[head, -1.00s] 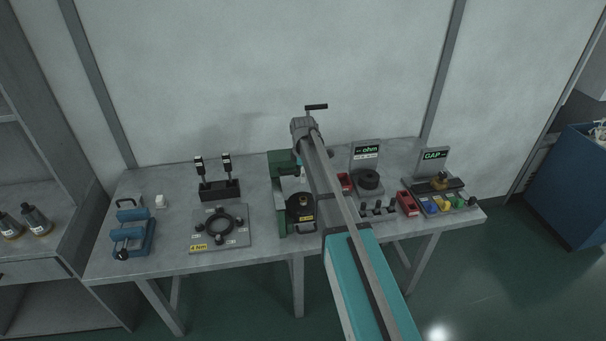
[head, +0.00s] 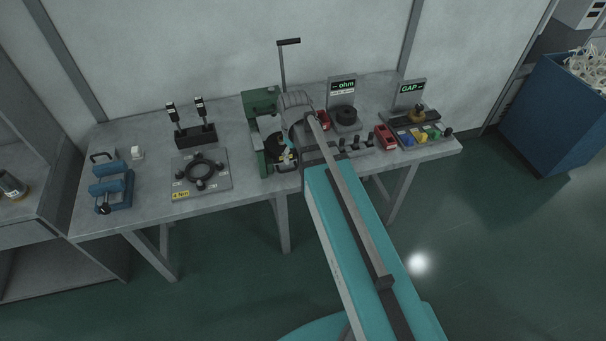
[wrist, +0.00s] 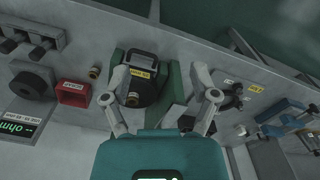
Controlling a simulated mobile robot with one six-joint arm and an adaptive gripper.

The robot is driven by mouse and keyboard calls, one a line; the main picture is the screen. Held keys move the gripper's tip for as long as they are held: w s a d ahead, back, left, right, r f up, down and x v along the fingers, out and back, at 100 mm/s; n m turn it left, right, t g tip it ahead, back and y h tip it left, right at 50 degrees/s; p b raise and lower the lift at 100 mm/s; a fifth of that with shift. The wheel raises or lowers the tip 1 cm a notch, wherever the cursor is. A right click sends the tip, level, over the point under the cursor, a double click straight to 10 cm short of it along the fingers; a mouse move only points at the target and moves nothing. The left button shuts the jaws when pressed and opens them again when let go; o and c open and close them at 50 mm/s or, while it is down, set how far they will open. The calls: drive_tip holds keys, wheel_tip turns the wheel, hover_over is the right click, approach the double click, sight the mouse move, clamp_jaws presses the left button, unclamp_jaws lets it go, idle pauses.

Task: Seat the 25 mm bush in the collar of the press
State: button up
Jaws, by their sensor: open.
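The green press (head: 254,140) stands at the middle of the bench; it also shows in the wrist view (wrist: 172,84). Its black round-ended base (wrist: 145,75) carries a yellow label and lies between my fingers in that view. One small brass piece (wrist: 132,98) shows at the black base, beside my left-hand finger. Another brass piece (wrist: 95,72) stands on the bench beside the press. I cannot tell which is the 25 mm bush. My gripper (wrist: 160,72) is open and empty over the press. In the head view my arm partly hides the press.
A red box (wrist: 73,94) and a black ring on the ohm meter (head: 345,114) stand right of the press in the head view. A ring fixture (head: 224,181) and a blue clamp device (head: 128,190) are left. A gap gauge (head: 411,88) stands far right.

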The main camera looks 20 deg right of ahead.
drive_tip(key=s+m, duration=0.4)
drive_tip(key=s, duration=0.4)
drive_tip(key=shift+m, duration=0.3)
drive_tip(key=shift+s, duration=0.1)
drive_tip(key=shift+f+b, duration=0.4)
drive_tip(key=shift+b, duration=0.05)
